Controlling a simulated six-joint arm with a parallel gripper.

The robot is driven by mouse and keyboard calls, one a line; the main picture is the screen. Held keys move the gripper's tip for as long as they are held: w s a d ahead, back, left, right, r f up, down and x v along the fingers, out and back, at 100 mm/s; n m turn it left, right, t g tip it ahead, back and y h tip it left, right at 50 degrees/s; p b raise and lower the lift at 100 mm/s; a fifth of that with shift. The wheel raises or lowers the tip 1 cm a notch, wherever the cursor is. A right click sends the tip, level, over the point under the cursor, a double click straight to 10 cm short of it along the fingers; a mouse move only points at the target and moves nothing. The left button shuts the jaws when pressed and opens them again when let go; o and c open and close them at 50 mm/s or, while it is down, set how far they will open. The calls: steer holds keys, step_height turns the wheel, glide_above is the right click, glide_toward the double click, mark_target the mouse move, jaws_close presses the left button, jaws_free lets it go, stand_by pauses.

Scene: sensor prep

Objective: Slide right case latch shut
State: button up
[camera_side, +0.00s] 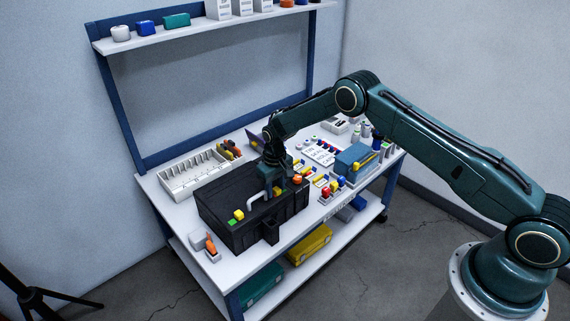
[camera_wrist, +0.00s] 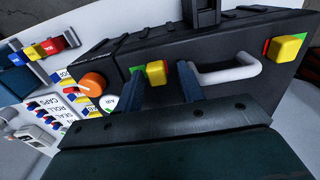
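The black case (camera_side: 225,193) stands on the bench with a white handle (camera_side: 257,203) on it; in the wrist view the handle (camera_wrist: 228,72) lies right of my fingers. The right latch is a yellow block (camera_wrist: 155,73) with green and red marks beside it, close to the orange knob (camera_wrist: 93,84). The other yellow latch (camera_side: 238,214) is beyond the handle and also shows in the wrist view (camera_wrist: 287,47). My gripper (camera_wrist: 160,78) is open, with one finger on each side of the right latch. I cannot tell whether either finger touches it. In the side view my gripper (camera_side: 276,184) hides part of that area.
A white divided tray (camera_side: 192,174) lies behind the case. A blue box (camera_side: 354,158) and small coloured parts (camera_side: 332,188) stand to the right. A small white holder with an orange item (camera_side: 210,246) sits at the front left.

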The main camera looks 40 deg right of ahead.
steer(key=shift+d, duration=1.35)
steer(key=s+r, duration=0.4)
steer(key=r, duration=1.1)
steer(key=s+a+r+t, duration=0.1)
steer(key=s+r, duration=0.3)
steer(key=r, duration=1.2)
steer(key=shift+t, duration=0.3)
